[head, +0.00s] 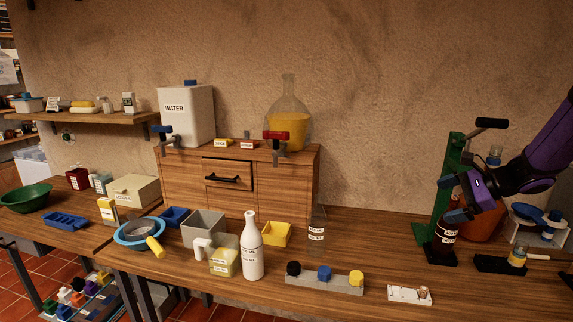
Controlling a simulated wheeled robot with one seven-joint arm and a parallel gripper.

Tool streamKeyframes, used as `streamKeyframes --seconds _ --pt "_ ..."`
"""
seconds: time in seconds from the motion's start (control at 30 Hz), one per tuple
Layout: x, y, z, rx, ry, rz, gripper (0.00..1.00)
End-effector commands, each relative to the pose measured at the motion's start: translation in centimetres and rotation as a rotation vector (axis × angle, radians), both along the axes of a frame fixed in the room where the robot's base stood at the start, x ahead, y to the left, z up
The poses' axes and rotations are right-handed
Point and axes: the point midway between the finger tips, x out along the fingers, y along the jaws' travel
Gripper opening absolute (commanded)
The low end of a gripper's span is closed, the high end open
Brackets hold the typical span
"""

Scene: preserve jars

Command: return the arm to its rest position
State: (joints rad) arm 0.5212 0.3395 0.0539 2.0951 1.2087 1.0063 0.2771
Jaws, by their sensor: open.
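My purple arm (548,138) reaches in from the right edge in the head view. My gripper (453,200) is at its lower left end, with its blue-tipped fingers apart, in front of the green stand (440,190). A dark labelled bottle (444,240) stands upright on the black base of the stand, just below the gripper. The lower finger is close to the bottle's top; I cannot tell whether they touch.
An orange-red pot (483,223) and a small jar on a black base (517,255) stand right of the bottle. A white bottle (252,247), a grey block with coloured knobs (324,281) and a white tile (410,295) are further left. The bench between stand and block is mostly clear.

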Motion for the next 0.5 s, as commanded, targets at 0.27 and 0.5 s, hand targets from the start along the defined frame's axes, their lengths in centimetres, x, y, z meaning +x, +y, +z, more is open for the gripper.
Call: streamKeyframes --seconds 0.27,0.5 --pt "-6.6 6.4 5.7 -0.273 -0.096 0.308 1.0" --pt "-12.9 9.9 9.0 -0.513 -0.188 0.554 1.0"
